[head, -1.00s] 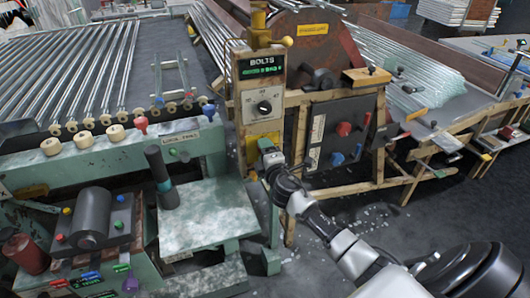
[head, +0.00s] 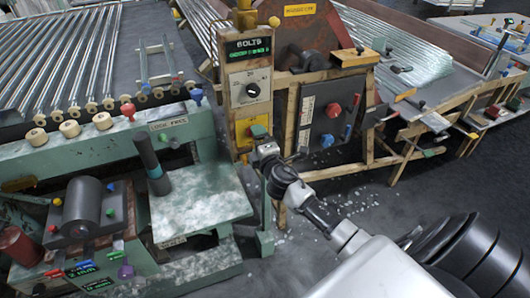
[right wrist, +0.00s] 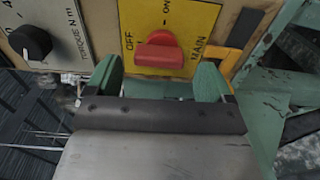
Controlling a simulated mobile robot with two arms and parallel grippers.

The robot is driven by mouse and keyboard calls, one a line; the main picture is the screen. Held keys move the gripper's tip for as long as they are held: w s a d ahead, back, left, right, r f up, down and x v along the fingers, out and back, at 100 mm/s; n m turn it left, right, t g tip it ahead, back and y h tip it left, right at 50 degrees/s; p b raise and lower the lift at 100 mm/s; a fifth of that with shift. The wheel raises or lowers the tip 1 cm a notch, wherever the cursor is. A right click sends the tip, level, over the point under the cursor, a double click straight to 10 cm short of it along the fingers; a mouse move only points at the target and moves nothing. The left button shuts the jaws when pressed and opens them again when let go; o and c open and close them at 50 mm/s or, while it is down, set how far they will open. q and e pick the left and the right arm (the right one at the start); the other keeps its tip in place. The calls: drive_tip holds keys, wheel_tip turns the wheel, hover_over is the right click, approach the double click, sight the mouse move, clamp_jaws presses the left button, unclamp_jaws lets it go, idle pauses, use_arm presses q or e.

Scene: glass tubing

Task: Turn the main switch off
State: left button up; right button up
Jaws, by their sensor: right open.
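The main switch (right wrist: 160,50) is a red knob on a yellow plate (right wrist: 187,20) marked OFF, ON and MAIN, seen in the right wrist view. Its bar lies roughly level across that picture, with OFF at its left and ON above it. My right gripper (right wrist: 158,82) is open, its two green fingers on either side below the knob in the picture, with nothing between them. Contact with the panel cannot be told. In the head view my right gripper (head: 260,134) is in front of the yellow plate (head: 243,127), hiding the knob. My left gripper is not in view.
A black torque dial (right wrist: 31,42) sits beside the yellow plate, close to the left finger. The BOLTS display (head: 249,47) is above on the same post. A dark panel with a red knob (head: 333,110) stands right of it. A green bench (head: 200,205) is at left.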

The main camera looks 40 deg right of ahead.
drive_tip(key=v, duration=0.7)
drive_tip(key=shift+s, duration=0.3)
drive_tip(key=shift+a, duration=0.1)
drive_tip(key=s+a+f+m+g+y+p, duration=0.15)
drive_tip(key=s+f+m+g, duration=0.35)
drive_tip(key=f, duration=0.9)
drive_tip(key=s+a+f+m+g+p, duration=0.1)
drive_tip(key=s+f+g+p, duration=0.15)
drive_tip(key=s+f, duration=0.8)
drive_tip(key=s+a+f+m+g, duration=0.2)
drive_tip(key=s+f, duration=0.4)
drive_tip(key=s, duration=0.3)
drive_tip(key=s+a+f+m+g+y+p, duration=0.1)
drive_tip(key=s+a+f+g, duration=0.3)
drive_tip(key=s, duration=0.6)
drive_tip(key=s+a+f+m+g+y+p, duration=0.1)
drive_tip(key=s+a+f+m+g, duration=0.1)
drive_tip(key=s+f, duration=0.6)
drive_tip(key=shift+s+a+f+m+g, duration=0.4)
drive_tip(key=shift+s+m+g, duration=0.15)
drive_tip(key=shift+s+m, duration=0.35)
